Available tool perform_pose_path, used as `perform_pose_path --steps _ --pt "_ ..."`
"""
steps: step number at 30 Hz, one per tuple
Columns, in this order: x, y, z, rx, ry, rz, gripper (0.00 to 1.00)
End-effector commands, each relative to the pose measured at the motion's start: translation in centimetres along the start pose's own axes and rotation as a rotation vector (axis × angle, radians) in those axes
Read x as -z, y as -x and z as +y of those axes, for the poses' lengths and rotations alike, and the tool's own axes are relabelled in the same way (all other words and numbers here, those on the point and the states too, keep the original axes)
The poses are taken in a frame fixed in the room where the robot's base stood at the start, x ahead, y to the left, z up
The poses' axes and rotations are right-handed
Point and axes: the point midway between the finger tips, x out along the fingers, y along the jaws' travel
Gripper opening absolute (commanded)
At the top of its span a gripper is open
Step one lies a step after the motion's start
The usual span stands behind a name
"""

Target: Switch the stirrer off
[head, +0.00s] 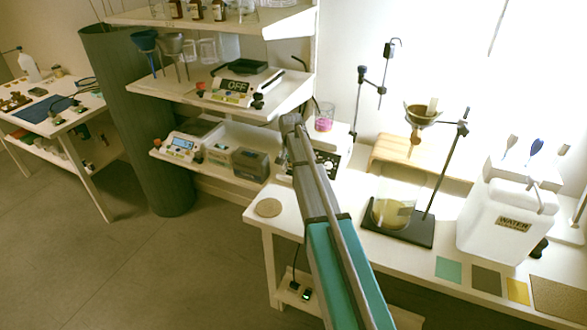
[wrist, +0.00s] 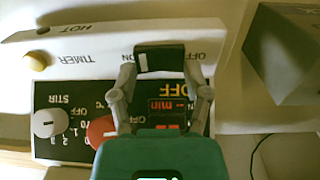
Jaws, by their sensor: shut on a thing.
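The stirrer (head: 338,134) stands on the bench behind my arm in the head view, with a glass of pink liquid (head: 324,117) on top. Its dark front panel (head: 328,163) is partly hidden by my arm. The wrist view shows a panel (wrist: 80,95) with a grey-white knob (wrist: 49,123) by STIR, a red knob (wrist: 98,131) and a lit orange OFF readout (wrist: 172,90). My gripper (wrist: 160,62) has its two fingers on either side of a small black switch (wrist: 160,56) next to OFF lettering, and is shut on it. My fingers are hidden in the head view.
A grey box (wrist: 285,55) stands at upper right in the wrist view. A stand with a flask (head: 393,212) and a white water container (head: 510,215) are right of my arm. Shelves (head: 215,85) with instruments are at left. A round cork mat (head: 268,208) lies on the bench.

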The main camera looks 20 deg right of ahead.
Motion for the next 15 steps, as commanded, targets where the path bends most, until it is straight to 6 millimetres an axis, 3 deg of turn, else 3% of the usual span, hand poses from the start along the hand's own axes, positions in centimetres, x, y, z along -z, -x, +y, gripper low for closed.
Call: perform_pose_path --steps 10,11,15 --pt "-0.03 0.0 -0.1 -0.019 0.0 -0.001 0.14" --pt "-0.03 0.0 -0.1 -0.018 0.0 -0.001 0.65" --pt "-0.01 0.0 -0.09 -0.018 0.0 0.0 0.91"
